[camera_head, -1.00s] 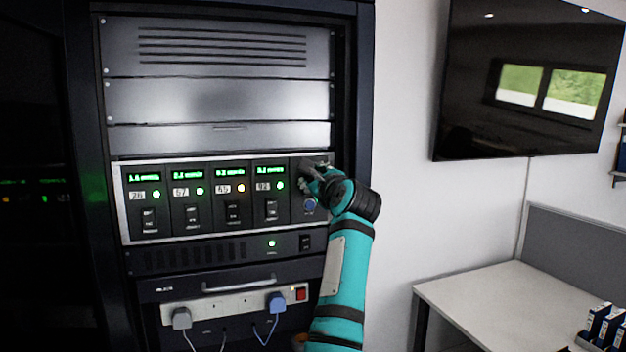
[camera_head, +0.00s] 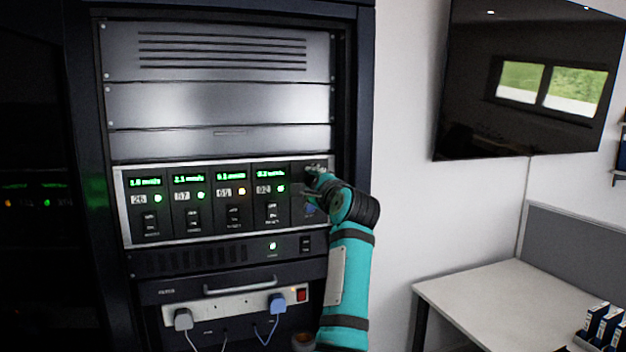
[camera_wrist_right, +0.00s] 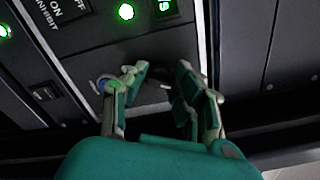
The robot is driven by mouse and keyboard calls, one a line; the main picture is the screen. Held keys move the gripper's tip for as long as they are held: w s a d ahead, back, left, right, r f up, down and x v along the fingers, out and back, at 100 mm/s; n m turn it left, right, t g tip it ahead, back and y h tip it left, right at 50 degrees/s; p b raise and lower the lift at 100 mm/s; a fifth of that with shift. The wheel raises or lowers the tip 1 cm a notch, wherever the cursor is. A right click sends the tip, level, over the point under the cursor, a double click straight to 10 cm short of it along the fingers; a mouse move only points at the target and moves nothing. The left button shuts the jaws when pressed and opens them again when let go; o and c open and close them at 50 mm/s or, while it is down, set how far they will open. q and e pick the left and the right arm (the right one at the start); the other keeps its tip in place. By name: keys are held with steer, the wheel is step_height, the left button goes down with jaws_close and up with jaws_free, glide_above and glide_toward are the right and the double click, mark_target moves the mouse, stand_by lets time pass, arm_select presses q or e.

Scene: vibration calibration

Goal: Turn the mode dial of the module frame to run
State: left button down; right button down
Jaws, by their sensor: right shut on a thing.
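The module frame (camera_head: 120,206) is a silver-edged panel in the rack, with several modules that have green displays, small lamps and black switches. My right gripper (camera_head: 312,183) is at the frame's right-end panel, shut on the mode dial. The fingers and wrist hide the dial, so its pointer and setting cannot be read. In the right wrist view my right gripper (camera_wrist_right: 160,88) has its two fingers on either side of a dark spot on the panel. A blue round control (camera_head: 309,210) shows just below the fingers. My left gripper is not in view.
Blank rack panels (camera_head: 218,103) lie above the frame. A power strip (camera_head: 235,306) with plugs and cables is below it. A white desk (camera_head: 500,300) stands at the right, under a wall screen (camera_head: 530,80). The space between rack and desk looks clear.

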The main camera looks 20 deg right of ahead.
steer(key=n, duration=0.6)
steer(key=shift+f+p, duration=0.1)
steer(key=shift+p, duration=0.25)
stand_by(0.4)
steer(key=c, duration=1)
jaws_free()
steer(key=shift+c, duration=0.2)
steer(key=s, duration=1.2)
steer(key=shift+d, duration=0.15)
steer(key=shift+w+f, duration=0.1)
steer(key=shift+f, duration=0.05)
